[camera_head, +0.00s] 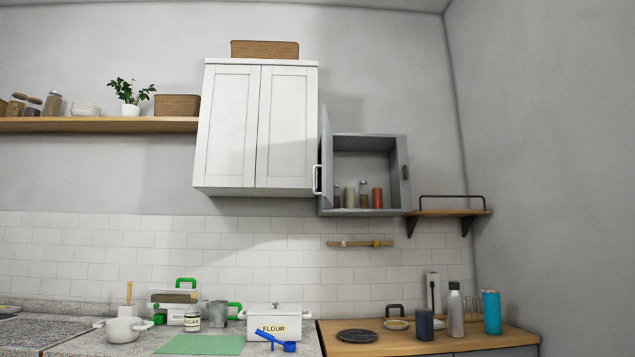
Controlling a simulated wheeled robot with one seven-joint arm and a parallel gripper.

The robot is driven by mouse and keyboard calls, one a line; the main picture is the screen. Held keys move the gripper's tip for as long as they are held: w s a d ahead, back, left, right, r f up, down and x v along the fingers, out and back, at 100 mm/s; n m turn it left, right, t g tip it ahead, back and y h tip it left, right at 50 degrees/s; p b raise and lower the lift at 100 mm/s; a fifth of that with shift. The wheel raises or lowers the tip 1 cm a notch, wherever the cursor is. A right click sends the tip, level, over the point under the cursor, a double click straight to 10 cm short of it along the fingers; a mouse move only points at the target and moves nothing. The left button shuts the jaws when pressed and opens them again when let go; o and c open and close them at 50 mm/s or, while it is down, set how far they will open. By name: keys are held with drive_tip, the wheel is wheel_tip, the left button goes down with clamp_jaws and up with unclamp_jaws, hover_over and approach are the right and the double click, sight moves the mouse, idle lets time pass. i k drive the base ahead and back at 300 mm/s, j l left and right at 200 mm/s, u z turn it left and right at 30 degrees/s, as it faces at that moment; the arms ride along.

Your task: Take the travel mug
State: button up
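Several upright vessels stand on the wooden counter at the lower right, and I cannot tell for sure which is the travel mug. One is a short dark navy tumbler (424,325). To its right stands a taller silver bottle (455,312) with a narrower top. Farther right is a tall teal tumbler (492,313), near the counter's right end. They stand apart from one another. My gripper is not in view.
The wooden counter (500,340) also holds a dark round plate (357,335) and a paper-towel roll (433,290) behind the vessels. Above is a small shelf (447,212) and an open grey cabinet (370,141). A flour box (273,320) stands left.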

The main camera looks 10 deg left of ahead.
sight(423, 316)
drive_tip(key=j, duration=0.7)
drive_tip(key=i+j, duration=0.15)
drive_tip(key=j, duration=1.25)
drive_tip(key=i+l+u, duration=0.1)
drive_tip(key=u, duration=0.6)
drive_tip(key=l+u, duration=0.2)
drive_tip(key=l, duration=0.25)
drive_tip(key=k+l+u, duration=0.2)
drive_tip(key=l, duration=0.2)
drive_tip(key=l+u, duration=0.2)
drive_tip(key=l, duration=0.25)
drive_tip(key=k+l+u, duration=0.2)
drive_tip(key=l, duration=0.2)
